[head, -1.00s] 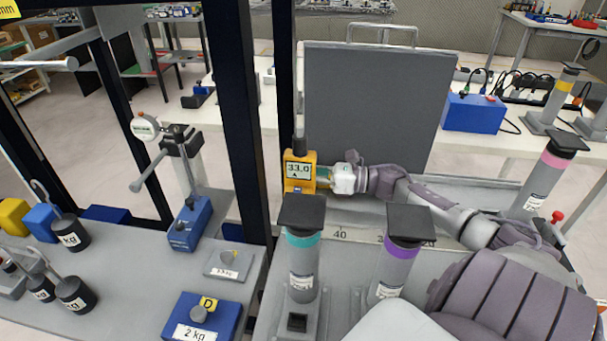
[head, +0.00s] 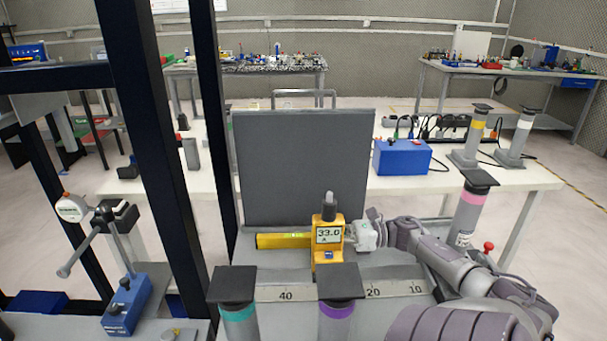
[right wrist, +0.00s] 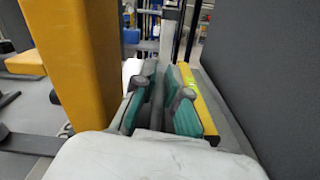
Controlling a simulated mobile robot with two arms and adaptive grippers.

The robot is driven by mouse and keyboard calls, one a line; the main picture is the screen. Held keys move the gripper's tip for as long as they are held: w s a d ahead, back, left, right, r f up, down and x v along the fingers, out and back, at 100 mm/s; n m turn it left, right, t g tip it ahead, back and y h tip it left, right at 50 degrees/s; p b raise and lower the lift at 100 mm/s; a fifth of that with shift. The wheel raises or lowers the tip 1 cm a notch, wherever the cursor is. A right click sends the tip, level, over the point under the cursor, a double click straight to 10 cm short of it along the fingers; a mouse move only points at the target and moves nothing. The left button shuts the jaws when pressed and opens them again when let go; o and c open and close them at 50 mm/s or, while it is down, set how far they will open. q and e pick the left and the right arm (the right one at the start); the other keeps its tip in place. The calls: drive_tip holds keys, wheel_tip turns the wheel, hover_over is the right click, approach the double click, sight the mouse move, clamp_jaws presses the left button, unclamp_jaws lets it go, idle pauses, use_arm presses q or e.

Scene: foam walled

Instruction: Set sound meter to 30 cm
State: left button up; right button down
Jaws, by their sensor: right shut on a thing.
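The yellow sound meter (head: 328,255) stands upright on the rail, its display reading 33.0 and a grey tip on top. A pale scale strip (head: 350,291) in front shows 40, 20 and 10; a purple-banded post covers the stretch between 40 and 20. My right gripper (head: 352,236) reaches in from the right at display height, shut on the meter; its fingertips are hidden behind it. In the right wrist view, the teal-padded fingers (right wrist: 158,92) close around a narrow dark grey piece beside a yellow upright (right wrist: 78,65). My left gripper is out of view.
A yellow bar (head: 284,241) lies left of the meter. A dark grey panel (head: 305,165) stands behind. Posts with purple (head: 337,311), teal (head: 239,313) and pink (head: 466,205) bands stand around the rail. A black frame (head: 165,150) rises at left.

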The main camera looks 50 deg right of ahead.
drive_tip(key=shift+s+d+f, duration=0.1)
drive_tip(key=shift+s+d, duration=0.05)
drive_tip(key=shift+s, duration=0.2)
drive_tip(key=c, duration=1.3)
unclamp_jaws()
drive_tip(key=shift+o, duration=0.3)
wheel_tip(320, 180, up, 10)
drive_tip(key=shift+r, duration=0.1)
